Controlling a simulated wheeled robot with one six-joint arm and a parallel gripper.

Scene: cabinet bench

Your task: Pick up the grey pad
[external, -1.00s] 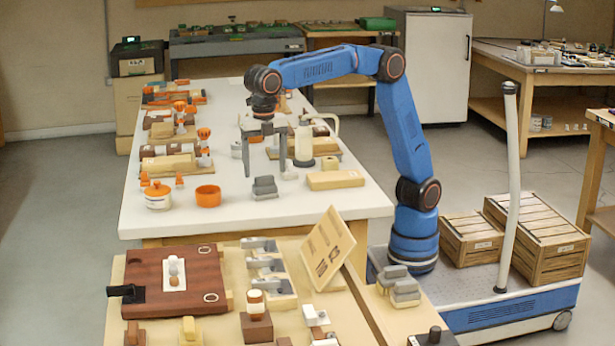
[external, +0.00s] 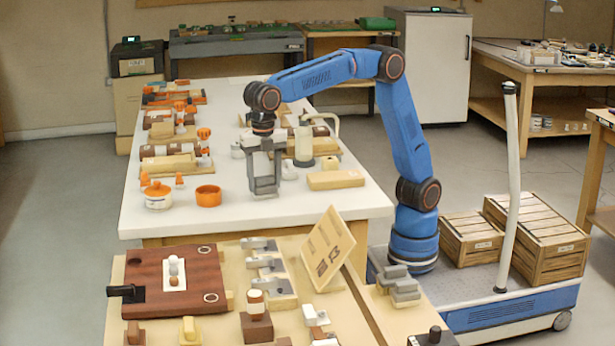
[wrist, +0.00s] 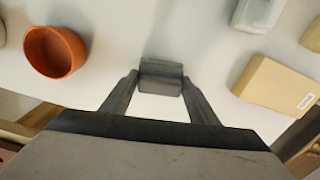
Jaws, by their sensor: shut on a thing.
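The grey pad (external: 265,186) is a small dark grey block on the white table, near its front edge. It also shows in the wrist view (wrist: 161,77), between my fingertips. My gripper (external: 264,190) points straight down with a finger on each side of the pad, and it is shut on it. In the wrist view my gripper (wrist: 161,84) has both fingers against the pad's sides. I cannot tell whether the pad is clear of the table.
An orange cup (external: 208,195) and a lidded white-and-orange pot (external: 158,195) stand to the left. A pale wooden block (external: 335,180) lies close to the right. A pale jug (external: 304,145) stands behind. The table's front edge is near.

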